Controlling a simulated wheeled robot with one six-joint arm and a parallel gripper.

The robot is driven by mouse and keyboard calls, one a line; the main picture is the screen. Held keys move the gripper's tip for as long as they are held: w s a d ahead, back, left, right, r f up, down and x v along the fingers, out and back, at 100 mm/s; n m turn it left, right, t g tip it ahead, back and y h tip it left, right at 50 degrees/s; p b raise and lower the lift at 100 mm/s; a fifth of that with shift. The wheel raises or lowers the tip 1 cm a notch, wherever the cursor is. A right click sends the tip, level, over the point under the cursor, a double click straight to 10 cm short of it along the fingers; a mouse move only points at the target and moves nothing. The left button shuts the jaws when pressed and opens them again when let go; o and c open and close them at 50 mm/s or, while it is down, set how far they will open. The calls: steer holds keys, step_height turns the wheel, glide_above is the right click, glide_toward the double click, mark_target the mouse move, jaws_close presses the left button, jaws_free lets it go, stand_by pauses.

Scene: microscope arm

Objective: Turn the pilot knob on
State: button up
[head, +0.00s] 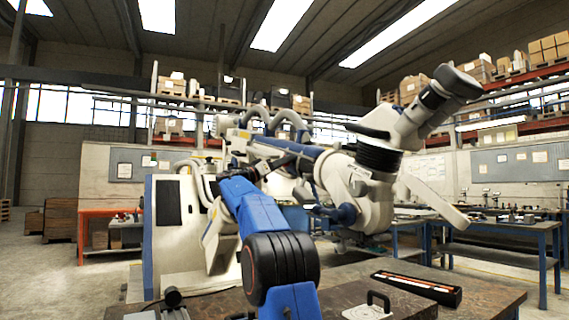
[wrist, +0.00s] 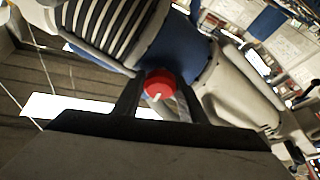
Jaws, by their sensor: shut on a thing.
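The red pilot knob (wrist: 160,84) shows in the wrist view, on the blue and pale body of the microscope arm. It is round, with a short white mark on its face, slightly slanted. My gripper (wrist: 158,88) has one dark finger on each side of the knob and is shut on it. In the head view the large white and blue microscope arm (head: 357,178) stands ahead, and my blue arm reaches up to its middle. The knob is hidden there, and my fingertips are too small to make out.
A dark bench top (head: 345,290) lies close in front, with a black case with an orange stripe (head: 416,288) and a plate with a handle (head: 368,308) on it. Blue workbenches (head: 500,232) stand at the right. Shelves with boxes line the back wall.

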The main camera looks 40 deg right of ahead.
steer(key=n+t, duration=0.1)
steer(key=n, duration=0.2)
steer(key=n+t, duration=0.2)
steer(key=n, duration=0.1)
steer(key=shift+n+t+y, duration=0.3)
steer(key=n+t, duration=0.1)
steer(key=n, duration=0.1)
steer(key=n+y, duration=0.1)
steer(key=n, duration=0.2)
steer(key=shift+n+t+y, duration=0.3)
steer(key=shift+t, duration=0.1)
steer(key=n+y, duration=0.1)
steer(key=n, duration=0.2)
steer(key=shift+n+t, duration=0.4)
steer(key=shift+n+y, duration=1)
steer(key=shift+n, duration=1)
steer(key=o, duration=1)
